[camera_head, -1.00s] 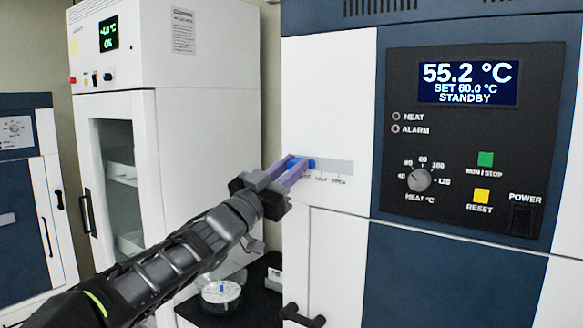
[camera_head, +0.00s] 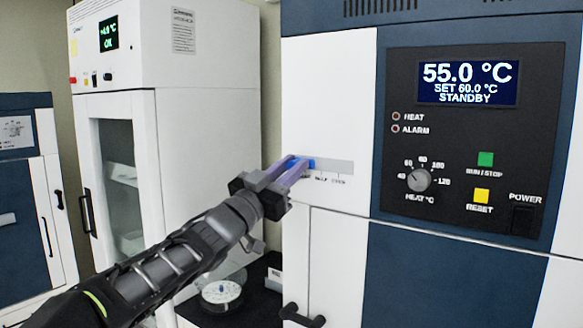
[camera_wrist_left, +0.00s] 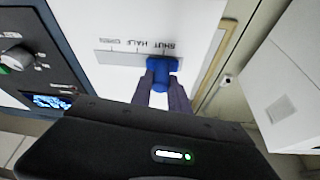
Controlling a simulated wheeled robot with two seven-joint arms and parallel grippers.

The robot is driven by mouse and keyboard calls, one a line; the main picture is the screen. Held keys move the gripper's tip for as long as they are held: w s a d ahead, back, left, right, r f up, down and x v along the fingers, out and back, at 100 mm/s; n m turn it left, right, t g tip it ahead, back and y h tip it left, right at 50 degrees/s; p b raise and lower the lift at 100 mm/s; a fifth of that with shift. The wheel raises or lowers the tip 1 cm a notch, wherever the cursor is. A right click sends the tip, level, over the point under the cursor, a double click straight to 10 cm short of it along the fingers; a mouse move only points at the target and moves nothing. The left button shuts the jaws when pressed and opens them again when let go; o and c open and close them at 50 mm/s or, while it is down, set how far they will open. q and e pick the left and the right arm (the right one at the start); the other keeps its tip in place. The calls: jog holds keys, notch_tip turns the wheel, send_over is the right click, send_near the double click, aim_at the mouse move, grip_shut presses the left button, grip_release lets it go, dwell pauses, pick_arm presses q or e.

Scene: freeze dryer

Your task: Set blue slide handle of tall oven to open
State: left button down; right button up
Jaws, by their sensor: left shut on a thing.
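The tall oven (camera_head: 330,110) stands at the right, with a white front and a dark control panel. Its blue slide handle (camera_head: 304,163) sits at the left end of a grey slot plate (camera_head: 340,167). In the left wrist view the blue handle (camera_wrist_left: 161,72) is at the SHUT mark, with HALF and OPEN further along the plate (camera_wrist_left: 115,58). My left gripper (camera_head: 288,171) is shut on the handle, its purple fingers on either side of it. They also show in the left wrist view (camera_wrist_left: 160,92). The right gripper is not in view.
The oven panel (camera_head: 470,150) has a display reading 55.0 °C and STANDBY, a heat knob (camera_head: 419,180) and buttons, right of the slot. A dark door handle (camera_head: 300,316) sticks out below. A white cabinet (camera_head: 200,150) stands left, with glassware (camera_head: 221,292) on a black surface.

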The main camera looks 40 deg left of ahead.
pick_arm(q)
jog(key=shift+d, duration=0.1)
jog(key=d+b, duration=0.7)
jog(key=d, duration=0.1)
jog(key=shift+w+f, duration=0.1)
jog(key=shift+d, duration=0.1)
jog(key=c, duration=1.3)
grip_release()
jog(key=shift+d, duration=0.15)
jog(key=shift+o, duration=0.2)
jog(key=b+v, duration=0.1)
jog(key=v, duration=0.6)
jog(key=shift+s+b, duration=0.35)
jog(key=shift+b, duration=0.05)
